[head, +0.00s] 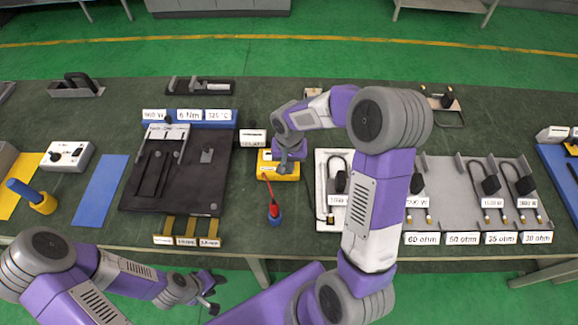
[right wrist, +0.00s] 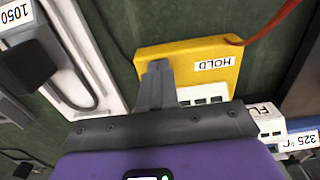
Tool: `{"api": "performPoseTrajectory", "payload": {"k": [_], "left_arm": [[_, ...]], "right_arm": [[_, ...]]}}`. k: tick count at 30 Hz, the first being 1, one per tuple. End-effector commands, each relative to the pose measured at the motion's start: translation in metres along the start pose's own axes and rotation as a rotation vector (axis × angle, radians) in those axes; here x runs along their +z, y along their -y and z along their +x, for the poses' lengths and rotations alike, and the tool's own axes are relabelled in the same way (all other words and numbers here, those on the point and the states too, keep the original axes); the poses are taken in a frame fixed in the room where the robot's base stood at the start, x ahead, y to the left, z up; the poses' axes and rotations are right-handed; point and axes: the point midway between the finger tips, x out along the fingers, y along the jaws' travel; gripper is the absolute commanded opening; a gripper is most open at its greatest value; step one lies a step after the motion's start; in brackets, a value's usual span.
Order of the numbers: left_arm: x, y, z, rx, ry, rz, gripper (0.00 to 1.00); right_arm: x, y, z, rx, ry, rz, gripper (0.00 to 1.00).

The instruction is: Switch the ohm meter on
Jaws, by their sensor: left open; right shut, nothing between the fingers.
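The yellow ohm meter (head: 265,172) lies on the dark green table near the middle. In the right wrist view the yellow meter (right wrist: 205,50) shows a HOLD label and white parts at its near edge. My right gripper (head: 288,163) is shut and empty over the meter. In the right wrist view its closed fingers (right wrist: 158,72) overlap the meter's lower left part; I cannot tell if they touch it. The gripper hides part of the meter's face. My left gripper (head: 212,292) is open and empty, low in front of the table's front edge.
A grey rack (head: 450,215) holds more elements.

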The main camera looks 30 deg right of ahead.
Motion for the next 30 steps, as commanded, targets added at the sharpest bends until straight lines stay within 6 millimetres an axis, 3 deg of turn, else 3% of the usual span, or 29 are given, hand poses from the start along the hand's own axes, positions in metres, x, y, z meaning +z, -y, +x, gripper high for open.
{"api": "performPoseTrajectory", "payload": {"k": [30], "left_arm": [[0.002, -0.018, -0.048, 0.000, 0.000, 0.000, 0.43]], "right_arm": [[0.000, 0.000, -0.070, 0.001, 0.001, 0.000, 0.00]]}}
